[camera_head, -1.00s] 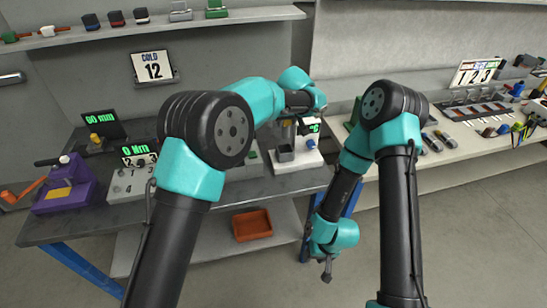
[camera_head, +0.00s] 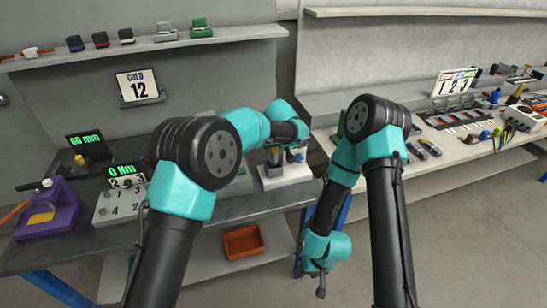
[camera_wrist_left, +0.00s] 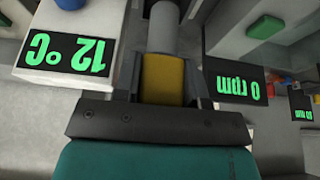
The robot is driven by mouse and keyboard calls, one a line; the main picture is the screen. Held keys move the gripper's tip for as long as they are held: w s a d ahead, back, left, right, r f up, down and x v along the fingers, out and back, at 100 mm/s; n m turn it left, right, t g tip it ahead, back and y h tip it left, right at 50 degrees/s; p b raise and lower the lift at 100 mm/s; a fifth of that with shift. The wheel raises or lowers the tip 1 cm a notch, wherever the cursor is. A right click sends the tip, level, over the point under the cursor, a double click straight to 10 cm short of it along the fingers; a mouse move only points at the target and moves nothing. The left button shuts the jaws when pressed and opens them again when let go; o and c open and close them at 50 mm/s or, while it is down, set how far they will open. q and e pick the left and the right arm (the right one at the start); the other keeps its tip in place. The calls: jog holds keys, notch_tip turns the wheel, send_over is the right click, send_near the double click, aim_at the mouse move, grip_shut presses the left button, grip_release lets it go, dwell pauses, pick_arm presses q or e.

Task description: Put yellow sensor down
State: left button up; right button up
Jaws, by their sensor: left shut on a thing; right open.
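The yellow sensor (camera_wrist_left: 162,80) is between the fingers of my left gripper (camera_wrist_left: 162,92) in the left wrist view, which is shut on it. A grey cylindrical part (camera_wrist_left: 162,28) lies beyond the yellow part, in line with it. In the head view my left gripper (camera_head: 274,152) is over the white station (camera_head: 290,176) with the grey cup (camera_head: 271,171); I cannot tell whether the sensor touches the cup. My right gripper (camera_head: 321,292) is open and empty, hanging low in front of the bench.
A purple device (camera_head: 48,212) and a numbered grey block (camera_head: 120,204) stand left on the bench. An orange bin (camera_head: 243,242) is on the lower shelf.

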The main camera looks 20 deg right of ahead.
aim_at(273, 156)
pick_arm(q)
jog(key=shift+f, duration=2.5)
jog(key=o, duration=0.9)
jog(key=shift+f, duration=0.1)
jog(key=v, duration=1.2)
